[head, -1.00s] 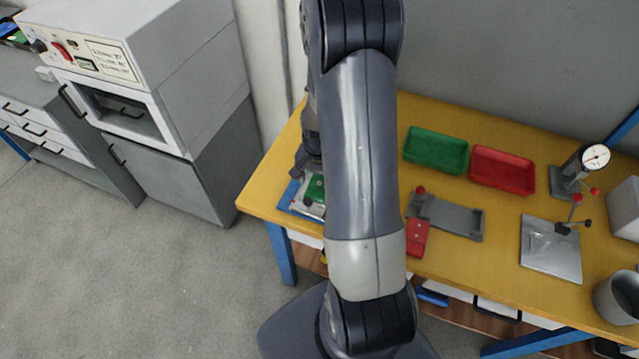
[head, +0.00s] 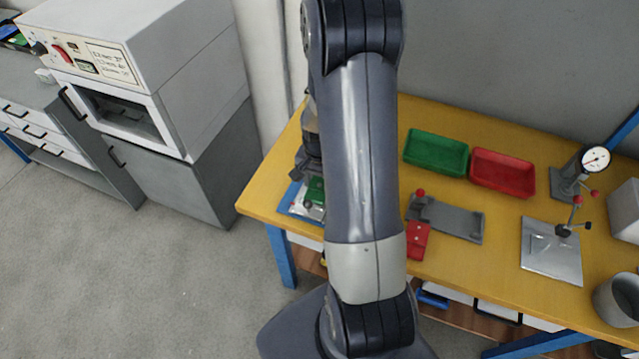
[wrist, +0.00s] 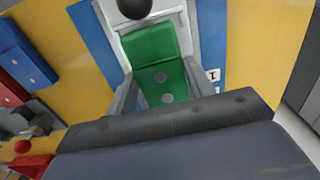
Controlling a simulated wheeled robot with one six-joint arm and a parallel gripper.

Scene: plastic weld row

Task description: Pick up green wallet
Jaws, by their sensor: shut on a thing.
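The green wallet (wrist: 157,65) lies in a pale grey fixture (wrist: 182,18) with a dark round knob, on a blue-edged board. My gripper (wrist: 160,90) has a finger on each side of the wallet's near part and is shut on it. In the head view, the wallet (head: 315,190) is partly hidden beside my arm. My gripper (head: 303,168) is over the board at the table's left end. Whether the wallet is clear of the fixture I cannot tell.
Right of my arm stand a green tray (head: 435,152), a red tray (head: 502,172), a grey fixture (head: 455,219) with a red knob, and a red piece (head: 417,240). A metal plate (head: 550,250) and dial gauge (head: 595,157) are farther right. Blue pieces (wrist: 22,52) show in the wrist view.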

